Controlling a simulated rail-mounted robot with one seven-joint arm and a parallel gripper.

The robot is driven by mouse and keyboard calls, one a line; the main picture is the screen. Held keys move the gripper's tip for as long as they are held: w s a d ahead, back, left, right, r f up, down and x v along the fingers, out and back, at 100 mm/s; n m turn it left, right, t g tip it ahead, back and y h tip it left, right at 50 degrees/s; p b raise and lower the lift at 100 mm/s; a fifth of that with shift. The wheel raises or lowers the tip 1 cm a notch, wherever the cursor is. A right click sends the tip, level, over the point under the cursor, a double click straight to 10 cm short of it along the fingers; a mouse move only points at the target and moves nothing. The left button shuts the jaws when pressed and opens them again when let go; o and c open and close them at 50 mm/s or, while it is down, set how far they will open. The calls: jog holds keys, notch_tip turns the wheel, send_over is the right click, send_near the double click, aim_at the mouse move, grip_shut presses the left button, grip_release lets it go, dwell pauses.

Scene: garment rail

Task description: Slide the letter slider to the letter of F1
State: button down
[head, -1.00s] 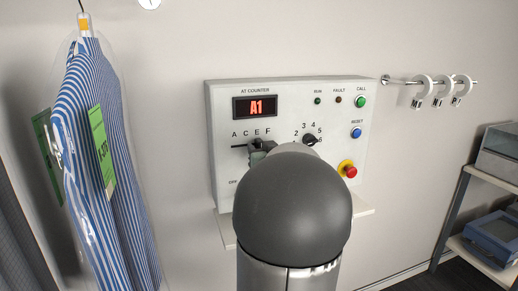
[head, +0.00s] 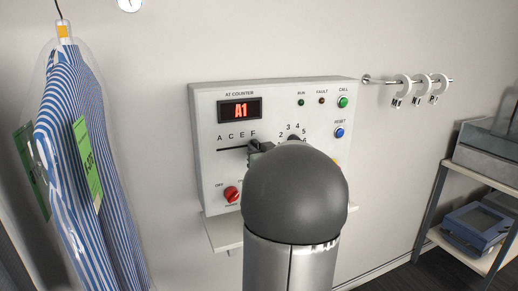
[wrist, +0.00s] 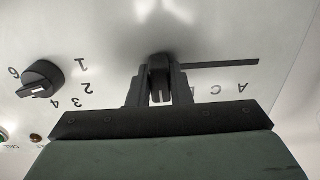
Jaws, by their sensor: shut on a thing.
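My gripper (wrist: 157,90) is shut on the letter slider (wrist: 158,78), a dark knob held between its two fingers in the wrist view. In the head view my gripper (head: 257,148) is at the right end of the dark slot (head: 231,149), about under the letter F (head: 253,134). The letters A, C and E stand to its left. In the wrist view, which is upside down, A and C show beside the slot and F is hidden behind my gripper. The red display (head: 240,110) reads A1. My arm hides part of the panel.
The white control panel (head: 208,180) carries a number dial (wrist: 40,78), a red knob (head: 232,194), a green button (head: 343,102) and a blue button (head: 340,132). A striped shirt (head: 75,150) hangs left. Hooks on a rail (head: 405,82) and a shelf (head: 480,170) are right.

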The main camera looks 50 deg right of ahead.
jog(key=c, duration=1.3)
grip_release()
jog(key=shift+s+d, duration=0.2)
jog(key=shift+d, duration=0.15)
jog(key=shift+a, duration=0.15)
jog(key=b+v, duration=0.1)
jog(key=v, duration=1.6)
jog(key=shift+s+a+f+b, duration=0.1)
jog(key=shift+a+b, duration=0.05)
jog(key=shift+b, duration=0.15)
